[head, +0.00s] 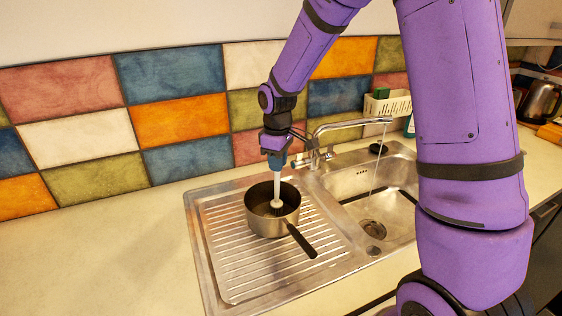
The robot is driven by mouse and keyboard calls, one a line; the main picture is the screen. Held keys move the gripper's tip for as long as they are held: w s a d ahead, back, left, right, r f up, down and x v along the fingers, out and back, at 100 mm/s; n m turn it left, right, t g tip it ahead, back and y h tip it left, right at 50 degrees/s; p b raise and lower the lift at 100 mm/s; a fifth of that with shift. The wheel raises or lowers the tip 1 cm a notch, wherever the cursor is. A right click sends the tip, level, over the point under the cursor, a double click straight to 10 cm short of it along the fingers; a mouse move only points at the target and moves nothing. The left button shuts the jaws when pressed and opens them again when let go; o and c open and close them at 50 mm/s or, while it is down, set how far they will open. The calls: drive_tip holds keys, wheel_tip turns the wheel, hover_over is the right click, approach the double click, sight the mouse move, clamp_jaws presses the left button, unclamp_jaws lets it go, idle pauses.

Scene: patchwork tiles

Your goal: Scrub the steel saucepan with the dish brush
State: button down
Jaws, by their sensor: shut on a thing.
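The steel saucepan (261,223) stands upright on the ribbed drainboard left of the sink. Its dark handle (302,242) points toward the lower right. My gripper (277,160) is above the pan, shut on the dish brush (278,184). The brush hangs upright with its white handle going down into the pan. Its pale bristle head (277,204) is inside the pan, near the right part of the inner floor. Whether the bristles touch the bottom I cannot tell.
The drainboard (226,272) has free room around the pan. Water runs from the faucet (345,124) into the sink basin (392,205) at right. A cream caddy (388,105) with a green sponge stands behind. A kettle (538,101) is far right. The left counter (100,265) is clear.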

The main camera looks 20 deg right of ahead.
drive_tip(key=shift+s+d+f, duration=0.15)
drive_tip(key=shift+s+d, duration=0.4)
drive_tip(key=shift+s, duration=0.35)
idle(0.8)
wheel_tip(320, 180, up, 16)
drive_tip(key=shift+f, duration=0.2)
idle(1.4)
